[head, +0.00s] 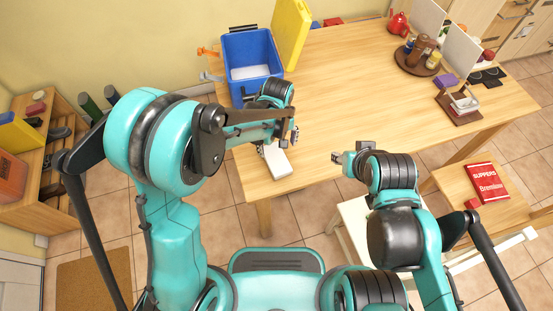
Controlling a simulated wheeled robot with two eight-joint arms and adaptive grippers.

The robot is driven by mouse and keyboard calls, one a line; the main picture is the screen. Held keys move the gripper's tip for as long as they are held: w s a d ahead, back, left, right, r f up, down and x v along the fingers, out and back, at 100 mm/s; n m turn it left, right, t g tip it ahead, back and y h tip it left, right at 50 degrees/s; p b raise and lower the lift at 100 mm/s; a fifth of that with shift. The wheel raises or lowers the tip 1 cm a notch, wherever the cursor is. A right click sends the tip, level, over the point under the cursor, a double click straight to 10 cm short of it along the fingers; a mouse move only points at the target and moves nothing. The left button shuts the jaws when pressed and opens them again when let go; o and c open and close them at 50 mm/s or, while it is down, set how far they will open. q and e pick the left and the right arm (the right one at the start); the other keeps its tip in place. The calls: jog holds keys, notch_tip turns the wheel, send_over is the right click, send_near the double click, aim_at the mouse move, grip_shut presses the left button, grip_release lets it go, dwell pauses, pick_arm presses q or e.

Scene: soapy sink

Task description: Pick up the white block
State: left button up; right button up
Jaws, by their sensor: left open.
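A white block (278,163) lies flat on the wooden table (350,85), near its front left corner. My left gripper (281,141) is open at the far end of the block, with its fingers close above or around that end. I cannot tell whether they touch it, and the gripper partly covers the block's far end.
A blue bin (240,95) stands behind the left gripper, with a yellow board (291,35) beside it. A round brown tray (408,63) with jars, a red kettle (399,23) and a small rack (463,101) stand at right. The table's middle is clear.

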aim_at(276, 158)
pick_arm(q)
jog(key=f+b, duration=0.1)
jog(key=f, duration=0.2)
jog(key=f+b, duration=0.2)
jog(key=f, duration=0.1)
jog(key=shift+s+a+f, duration=0.1)
jog(key=shift+a+f, duration=0.1)
jog(key=shift+f, duration=0.2)
jog(key=shift+r, duration=0.1)
jog(key=shift+c, duration=0.5)
jog(key=c, duration=1.4)
